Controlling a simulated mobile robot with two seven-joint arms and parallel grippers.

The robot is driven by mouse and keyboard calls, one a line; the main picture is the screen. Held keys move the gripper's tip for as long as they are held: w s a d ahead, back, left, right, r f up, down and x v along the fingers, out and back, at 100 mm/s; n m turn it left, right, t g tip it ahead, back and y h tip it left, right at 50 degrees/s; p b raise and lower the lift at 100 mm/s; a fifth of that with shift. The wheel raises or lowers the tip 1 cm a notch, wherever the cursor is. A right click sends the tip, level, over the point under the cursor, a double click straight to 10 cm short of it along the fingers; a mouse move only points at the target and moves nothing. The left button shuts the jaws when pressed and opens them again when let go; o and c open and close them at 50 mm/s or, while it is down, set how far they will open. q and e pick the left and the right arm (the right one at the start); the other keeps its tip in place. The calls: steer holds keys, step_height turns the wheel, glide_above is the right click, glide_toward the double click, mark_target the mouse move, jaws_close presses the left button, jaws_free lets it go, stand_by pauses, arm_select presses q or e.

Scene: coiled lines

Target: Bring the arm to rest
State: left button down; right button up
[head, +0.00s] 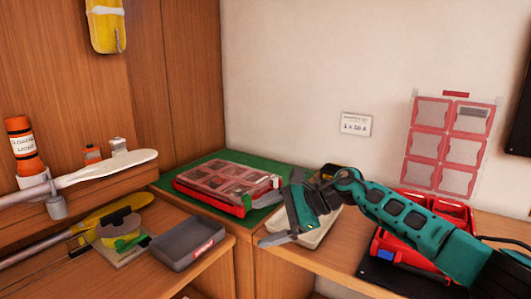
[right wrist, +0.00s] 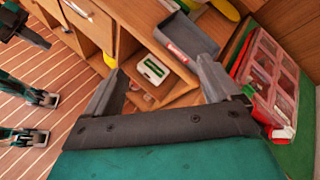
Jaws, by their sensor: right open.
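My right arm, green with dark joints, comes in from the lower right of the head view and reaches left over the wooden counter. Its right gripper (head: 267,220) is at the arm's left end, in front of the red organiser case on the green mat. In the right wrist view the two grey fingers of the right gripper (right wrist: 158,68) stand wide apart with nothing between them. Beyond them lie the grey tray and a lower wooden surface.
A red case (head: 222,187) with a clear lid lies on a green mat (head: 172,185). A grey tray (head: 185,246) is at lower left. A pale tray (head: 318,236) sits partly behind my gripper. A red bin (head: 452,212) is behind my forearm. An orange flashlight (head: 24,148) stands left.

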steer(key=s+a+f+m+t+y, duration=0.25)
steer(key=s+a+m+y, duration=0.3)
steer(key=m, duration=0.45)
steer(key=s+d+f+n+t+h, duration=0.6)
steer(key=s+d+f+n+h, duration=0.9)
steer(key=s+d+f+n, duration=0.7)
step_height(320, 180, down, 2)
steer(key=s+n, duration=0.2)
steer(key=n, duration=0.1)
steer(key=shift+s+d+f+n+t, duration=0.15)
steer(key=shift+d+f+n+t, duration=0.15)
steer(key=shift+d+t, duration=0.1)
steer(key=shift+h, duration=0.25)
